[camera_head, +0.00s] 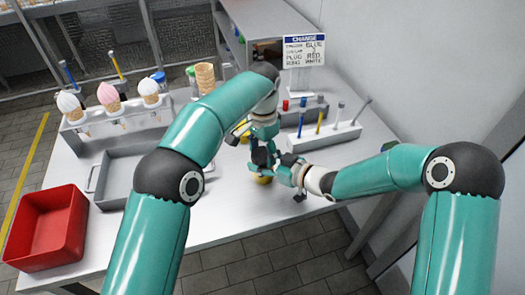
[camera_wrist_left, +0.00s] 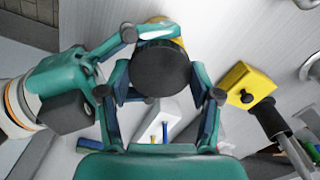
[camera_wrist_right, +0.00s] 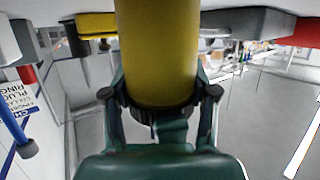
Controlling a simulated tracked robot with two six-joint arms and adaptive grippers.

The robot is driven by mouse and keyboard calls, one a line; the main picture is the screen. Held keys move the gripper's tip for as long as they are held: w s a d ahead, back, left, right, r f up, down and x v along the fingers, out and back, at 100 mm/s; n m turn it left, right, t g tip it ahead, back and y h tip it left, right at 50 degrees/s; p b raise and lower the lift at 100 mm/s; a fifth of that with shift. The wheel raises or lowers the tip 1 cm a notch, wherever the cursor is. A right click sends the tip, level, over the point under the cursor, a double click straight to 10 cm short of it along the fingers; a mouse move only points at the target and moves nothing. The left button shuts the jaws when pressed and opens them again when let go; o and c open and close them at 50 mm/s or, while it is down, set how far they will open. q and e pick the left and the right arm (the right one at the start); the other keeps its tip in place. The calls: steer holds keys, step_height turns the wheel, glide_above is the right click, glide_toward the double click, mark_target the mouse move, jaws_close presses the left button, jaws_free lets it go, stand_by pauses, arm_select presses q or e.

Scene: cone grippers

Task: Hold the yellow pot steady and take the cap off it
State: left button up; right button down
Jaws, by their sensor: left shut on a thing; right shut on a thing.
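The yellow pot (camera_wrist_right: 157,50) stands upright on the table near its front edge. It shows only partly below the grippers in the head view (camera_head: 264,180) and behind the cap in the left wrist view (camera_wrist_left: 165,28). The black cap (camera_wrist_left: 161,75) sits on the pot's top; its ribbed edge shows in the right wrist view (camera_wrist_right: 148,115), with no gap visible. My left gripper (camera_head: 262,155) comes from above and is shut on the cap, a finger on each side. My right gripper (camera_head: 278,172) comes from the side and is shut on the pot's body.
A yellow block with a black knob (camera_wrist_left: 238,82) stands near the pot. White racks with pegs (camera_head: 325,138) are behind, below a sign (camera_head: 304,50). A grey tray (camera_head: 120,175), a red bin (camera_head: 48,228) and an ice-cream cone rack (camera_head: 125,113) are left. The front table is clear.

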arm_select(q)
steer(key=shift+o, duration=0.2)
steer(key=n, duration=0.4)
steer(key=shift+n, duration=0.3)
steer(key=shift+a, duration=0.1)
steer(key=shift+c, duration=0.2)
steer(key=shift+w, duration=0.1)
steer(key=o, duration=1.3)
steer(key=shift+r, duration=2.25)
arm_select(e)
steer(key=shift+c, duration=1.2)
jaws_free()
